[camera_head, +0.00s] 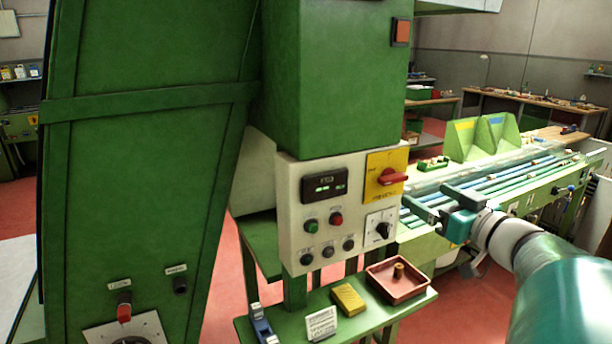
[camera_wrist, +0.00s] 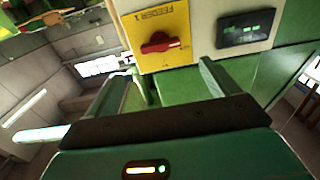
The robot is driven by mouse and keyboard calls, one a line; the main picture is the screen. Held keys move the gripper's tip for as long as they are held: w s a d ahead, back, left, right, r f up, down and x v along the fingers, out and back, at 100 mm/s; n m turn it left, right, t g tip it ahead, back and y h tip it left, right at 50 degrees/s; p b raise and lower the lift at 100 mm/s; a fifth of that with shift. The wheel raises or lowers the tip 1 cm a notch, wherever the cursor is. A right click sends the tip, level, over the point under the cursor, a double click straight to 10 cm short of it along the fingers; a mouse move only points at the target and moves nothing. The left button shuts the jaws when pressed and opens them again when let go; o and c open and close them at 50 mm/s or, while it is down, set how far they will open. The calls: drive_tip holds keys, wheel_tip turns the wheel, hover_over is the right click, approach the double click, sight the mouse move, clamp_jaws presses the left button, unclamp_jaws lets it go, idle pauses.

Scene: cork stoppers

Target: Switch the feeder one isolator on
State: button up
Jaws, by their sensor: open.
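The feeder one isolator is a red rotary handle (camera_head: 392,177) on a yellow plate (camera_head: 374,162), at the upper right of the white control panel. Its handle lies roughly horizontal. In the wrist view the red handle (camera_wrist: 160,43) shows on the yellow plate (camera_wrist: 185,57), which reads "FEEDER 1" upside down. My gripper (camera_head: 432,202) is open and empty, to the right of and below the isolator in the head view. In the wrist view, my gripper's (camera_wrist: 160,78) two fingers are apart, with the handle beyond them and between their lines. Nothing appears to touch the handle.
The panel also bears a display (camera_head: 324,185), a green button (camera_head: 311,226), a red button (camera_head: 336,219) and a black selector (camera_head: 383,231). A shelf below holds a red tray (camera_head: 409,291) with a cork and a yellow block (camera_head: 348,298). The conveyor (camera_head: 500,185) runs behind my gripper.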

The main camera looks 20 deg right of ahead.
sight(397, 180)
drive_tip(key=w, duration=0.9)
drive_tip(key=shift+w+a, duration=0.2)
drive_tip(key=shift+w, duration=0.05)
drive_tip(key=shift+s, duration=0.1)
drive_tip(key=c, duration=1)
